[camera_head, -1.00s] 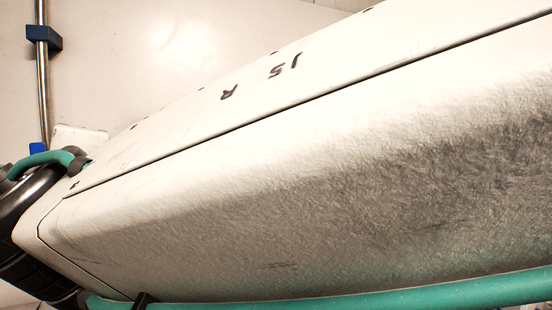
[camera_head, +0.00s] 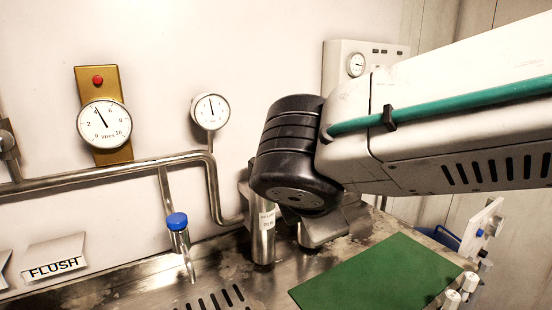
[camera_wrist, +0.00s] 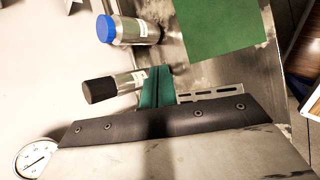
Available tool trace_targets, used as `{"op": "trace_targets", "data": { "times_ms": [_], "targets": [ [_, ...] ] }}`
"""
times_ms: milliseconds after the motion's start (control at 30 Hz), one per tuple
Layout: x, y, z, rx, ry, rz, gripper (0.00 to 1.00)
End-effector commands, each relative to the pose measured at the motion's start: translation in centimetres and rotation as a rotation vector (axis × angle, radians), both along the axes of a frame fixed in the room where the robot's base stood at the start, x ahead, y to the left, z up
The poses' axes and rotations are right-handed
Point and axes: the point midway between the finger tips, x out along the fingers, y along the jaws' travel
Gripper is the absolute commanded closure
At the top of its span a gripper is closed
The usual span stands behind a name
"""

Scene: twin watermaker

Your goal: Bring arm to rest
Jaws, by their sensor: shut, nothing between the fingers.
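My arm reaches in from the right in the head view, with a white upper link, a green hose and a black joint. My gripper (camera_wrist: 158,86) shows in the wrist view as two teal fingers closed together, with nothing between them. The fingers are close beside a black-capped metal cylinder (camera_wrist: 118,87). I cannot tell whether they touch. In the head view the fingers are hidden behind the arm, around a labelled steel cylinder (camera_head: 263,235).
A green mat (camera_head: 375,275) lies on the steel counter (camera_head: 130,285). A blue-capped cylinder (camera_wrist: 130,30) stands near the fingers in the wrist view. Gauges (camera_head: 104,124) and pipes (camera_head: 100,172) line the wall. A FLUSH sign (camera_head: 54,268) sits at left.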

Motion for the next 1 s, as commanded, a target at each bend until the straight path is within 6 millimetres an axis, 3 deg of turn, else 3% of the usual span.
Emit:
{"op": "trace_targets", "data": {
  "times_ms": [33, 133, 233, 400, 500, 700, 1000],
  "targets": [
    [-1.1, -3.7, -1.3, 0.108, 0.052, -0.201, 1.0],
    [-4.3, -8.7, -3.7, 0.309, 0.145, -0.59, 1.0],
    [-7.6, -12.1, -5.5, 0.477, 0.216, -0.934, 1.0],
    [-12.3, -15.3, -7.3, 0.709, 0.298, -1.385, 1.0],
    [-13.8, -16.5, -7.7, 0.807, 0.313, -1.53, 1.0],
    [-14.4, -19.3, -7.2, 0.906, 0.236, -1.662, 1.0],
    [-14.4, -20.1, -7.0, 0.92, 0.212, -1.696, 1.0]
  ]
}}
